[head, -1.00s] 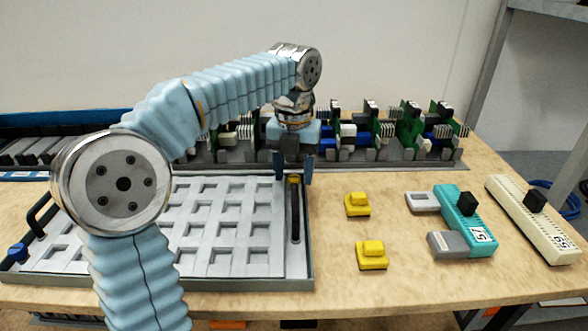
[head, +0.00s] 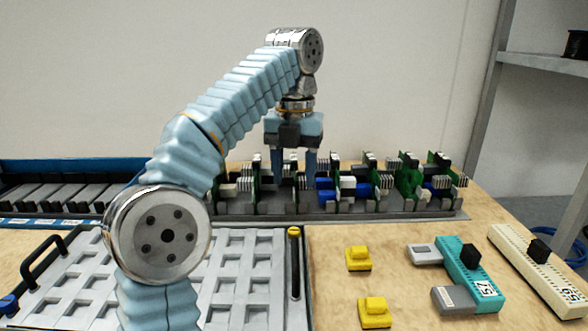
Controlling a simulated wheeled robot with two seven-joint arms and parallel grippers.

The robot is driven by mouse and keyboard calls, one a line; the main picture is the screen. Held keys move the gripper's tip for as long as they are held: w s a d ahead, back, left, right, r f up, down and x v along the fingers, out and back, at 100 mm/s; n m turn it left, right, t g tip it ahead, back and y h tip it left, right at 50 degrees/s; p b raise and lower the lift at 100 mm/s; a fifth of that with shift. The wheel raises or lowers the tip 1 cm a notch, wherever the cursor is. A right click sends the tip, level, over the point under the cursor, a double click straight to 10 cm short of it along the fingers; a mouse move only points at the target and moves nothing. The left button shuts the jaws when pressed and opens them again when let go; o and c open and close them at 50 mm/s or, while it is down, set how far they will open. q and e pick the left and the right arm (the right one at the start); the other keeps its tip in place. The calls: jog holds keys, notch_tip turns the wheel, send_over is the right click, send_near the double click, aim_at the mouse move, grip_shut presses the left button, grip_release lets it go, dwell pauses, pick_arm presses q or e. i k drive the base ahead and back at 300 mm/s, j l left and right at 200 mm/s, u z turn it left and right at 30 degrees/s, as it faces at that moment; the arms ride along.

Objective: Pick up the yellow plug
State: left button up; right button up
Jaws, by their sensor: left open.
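Two yellow blocks with a raised top, which look like yellow plugs, sit on the table: the far plug (head: 358,258) and the near plug (head: 375,313). A dark rod with a yellow head (head: 294,232) lies in a narrow slot at the right edge of the grey tray (head: 308,275). I cannot tell which of these the task means. My left gripper (head: 294,182) points down, open, with nothing seen between its fingers. It is above the yellow head in the picture, in front of the circuit boards. My right gripper is not in view.
A rack of green circuit boards (head: 408,180) runs along the back. A teal module (head: 468,268) and a cream module (head: 535,270) lie at the right. My left arm covers part of the tray. The table around the yellow plugs is clear.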

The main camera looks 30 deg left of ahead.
aim_at(374, 314)
jog(key=k+l, duration=1.2)
jog(key=k, duration=0.05)
